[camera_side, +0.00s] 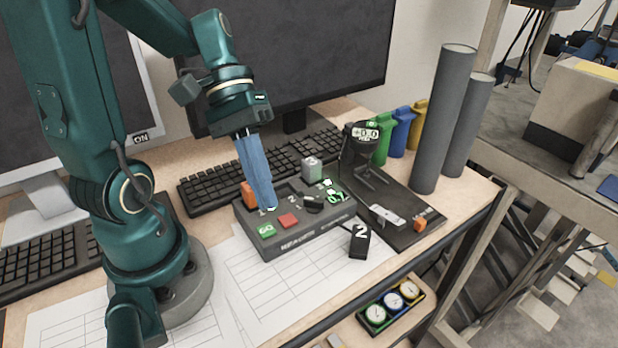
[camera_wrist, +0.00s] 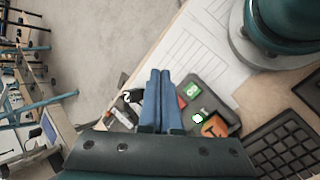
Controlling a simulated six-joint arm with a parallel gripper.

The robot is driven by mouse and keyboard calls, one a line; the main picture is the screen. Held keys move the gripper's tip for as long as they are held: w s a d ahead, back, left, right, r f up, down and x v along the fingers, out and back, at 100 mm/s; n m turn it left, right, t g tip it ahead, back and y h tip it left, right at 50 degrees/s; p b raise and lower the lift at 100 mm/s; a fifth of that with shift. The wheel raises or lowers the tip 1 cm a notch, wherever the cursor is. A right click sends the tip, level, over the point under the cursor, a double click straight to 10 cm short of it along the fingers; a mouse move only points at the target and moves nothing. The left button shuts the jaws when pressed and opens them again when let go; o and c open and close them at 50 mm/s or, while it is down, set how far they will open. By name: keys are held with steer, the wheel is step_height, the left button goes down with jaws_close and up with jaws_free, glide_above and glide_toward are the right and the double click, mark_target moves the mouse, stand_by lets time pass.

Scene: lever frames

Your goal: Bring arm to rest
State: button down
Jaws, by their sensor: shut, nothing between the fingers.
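My gripper (camera_side: 270,205) has blue fingers pressed together with nothing between them. In the side view its tips are over the left part of a dark grey control box (camera_side: 300,246), near an orange block (camera_side: 248,193). I cannot tell whether the tips touch the box. The box has a green button (camera_side: 266,231) and a red button (camera_side: 289,220). In the wrist view the shut fingers (camera_wrist: 160,73) point up the picture and hide part of the box. The green button (camera_wrist: 192,90) and the orange block (camera_wrist: 214,126) show to their right.
A black "2" block (camera_side: 359,242) is at the box's right. A dark board (camera_side: 405,214) with a display stand (camera_side: 362,150) lies farther right, with tall grey cylinders (camera_side: 443,120) behind. A keyboard (camera_side: 225,185) and monitor are behind the box. Gauges (camera_side: 390,304) sit below the desk edge.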

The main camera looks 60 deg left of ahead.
steer(key=shift+s+r+m+t+y, duration=0.1)
steer(key=shift+r+m+t+y, duration=0.45)
steer(key=shift+m+t+y, duration=0.5)
steer(key=shift+s+r+m+t+y, duration=0.15)
steer(key=shift+r+m+t+y, duration=0.4)
steer(key=shift+m+t+y, duration=0.55)
steer(key=shift+s+r+m+t+y, duration=0.1)
steer(key=shift+r+m+t+y, duration=0.55)
steer(key=shift+m+y, duration=0.65)
steer(key=shift+f, duration=0.1)
